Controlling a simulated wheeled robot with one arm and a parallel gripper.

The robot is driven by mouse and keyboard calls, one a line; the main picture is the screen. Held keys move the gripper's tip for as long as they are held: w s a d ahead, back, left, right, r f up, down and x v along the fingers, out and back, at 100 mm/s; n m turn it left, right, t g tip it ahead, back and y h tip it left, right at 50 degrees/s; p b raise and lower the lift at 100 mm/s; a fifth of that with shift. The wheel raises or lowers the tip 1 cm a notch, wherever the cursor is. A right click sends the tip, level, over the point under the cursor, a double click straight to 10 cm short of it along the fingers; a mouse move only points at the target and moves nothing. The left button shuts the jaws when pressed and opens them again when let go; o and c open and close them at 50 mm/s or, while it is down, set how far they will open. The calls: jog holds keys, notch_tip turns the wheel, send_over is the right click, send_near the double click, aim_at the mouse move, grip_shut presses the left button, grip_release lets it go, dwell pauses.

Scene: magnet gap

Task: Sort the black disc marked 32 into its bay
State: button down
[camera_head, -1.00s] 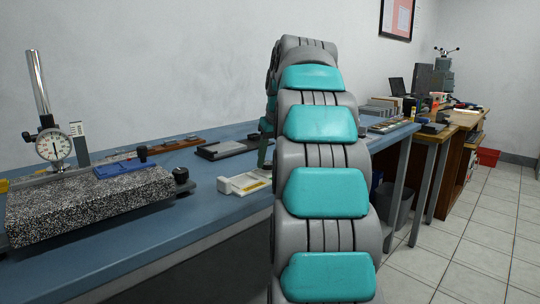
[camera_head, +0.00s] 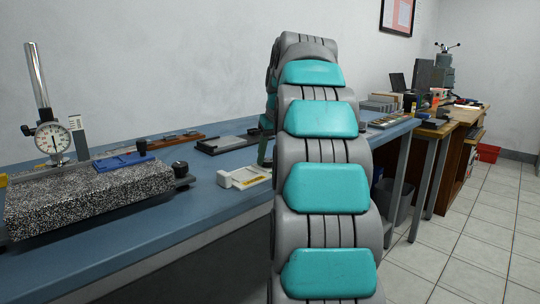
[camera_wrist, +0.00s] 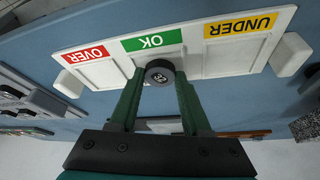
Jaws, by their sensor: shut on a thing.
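My gripper (camera_wrist: 160,76) is shut on the black disc (camera_wrist: 159,70), which has a pale marking on its face that is hard to read. The white sorting tray (camera_wrist: 221,60) lies beyond the fingertips in the wrist view, with its lettering upside down. Its labels are a red OVER (camera_wrist: 87,54), a green OK (camera_wrist: 151,40) and a yellow UNDER (camera_wrist: 240,24). The disc appears in front of the OK bay; I cannot tell whether it touches the tray. In the head view the tray (camera_head: 240,178) sits near the bench's front edge, and my arm hides the disc.
The blue bench (camera_head: 190,212) has a speckled granite plate (camera_head: 85,203) with a dial gauge (camera_head: 52,138) at left. A dark flat case (camera_head: 222,145) lies behind the tray.

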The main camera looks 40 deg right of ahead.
jog(key=shift+c, duration=1.4)
grip_release()
jog(key=shift+f, duration=0.1)
jog(key=shift+r, duration=0.25)
jog(key=c, duration=0.5)
jog(key=shift+r+p, duration=0.25)
jog(key=shift+p, duration=0.1)
jog(key=shift+r+p, duration=1.25)
jog(key=shift+r, duration=0.55)
jog(key=shift+o, duration=0.2)
jog(key=o, duration=0.5)
